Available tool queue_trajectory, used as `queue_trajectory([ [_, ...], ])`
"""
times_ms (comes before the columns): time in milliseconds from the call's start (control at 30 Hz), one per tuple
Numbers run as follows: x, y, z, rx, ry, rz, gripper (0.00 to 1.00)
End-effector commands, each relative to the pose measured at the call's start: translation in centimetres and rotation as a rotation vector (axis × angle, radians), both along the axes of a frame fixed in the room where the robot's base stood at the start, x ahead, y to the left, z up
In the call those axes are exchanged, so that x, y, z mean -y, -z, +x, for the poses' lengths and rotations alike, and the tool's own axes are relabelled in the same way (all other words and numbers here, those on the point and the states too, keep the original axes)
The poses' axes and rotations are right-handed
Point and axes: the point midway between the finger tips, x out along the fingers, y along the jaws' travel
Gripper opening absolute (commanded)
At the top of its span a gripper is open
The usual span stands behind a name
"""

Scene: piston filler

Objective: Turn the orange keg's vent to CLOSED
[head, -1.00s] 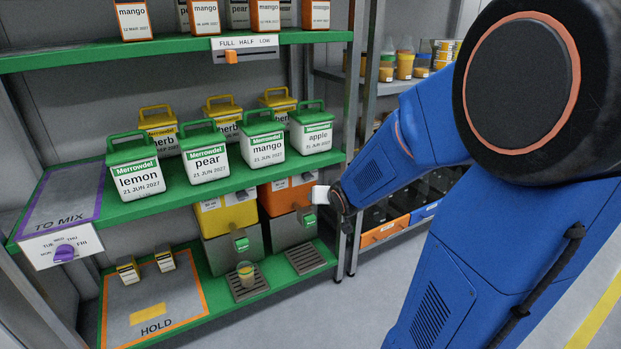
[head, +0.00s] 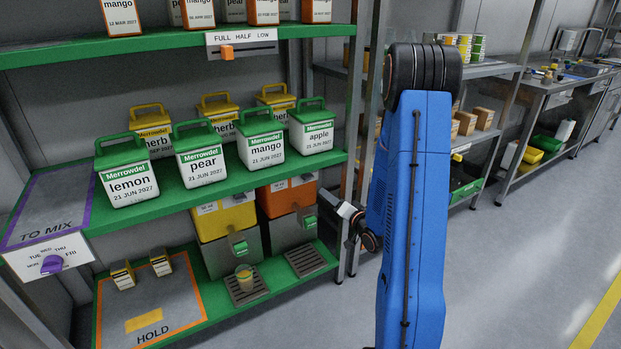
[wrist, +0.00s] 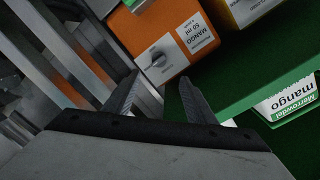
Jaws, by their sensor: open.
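The orange keg (head: 285,199) sits on a grey stand with a green tap, under the middle shelf in the head view. The position words around the knob are too small to read. My gripper (wrist: 160,84) is open and empty, its two fingers pointing at the keg face below the knob and apart from it. In the head view my gripper (head: 346,209) is just right of the keg, partly hidden by the shelf post.
The yellow keg (head: 226,216) stands left of the orange one. The green shelf (head: 235,180) with several tubs lies above. A metal shelf post (head: 356,150) is close to my gripper. Drip grates (head: 305,260) lie below; the floor at right is clear.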

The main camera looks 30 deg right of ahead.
Motion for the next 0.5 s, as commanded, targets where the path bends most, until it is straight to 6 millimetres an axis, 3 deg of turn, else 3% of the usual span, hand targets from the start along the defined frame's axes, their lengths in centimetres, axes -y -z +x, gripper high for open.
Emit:
queue_trajectory([
  [267,0.9,1.0,-0.7,0.076,-0.007,0.096,0.51],
  [500,0.7,0.9,1.3,0.080,-0.011,0.099,0.51],
])
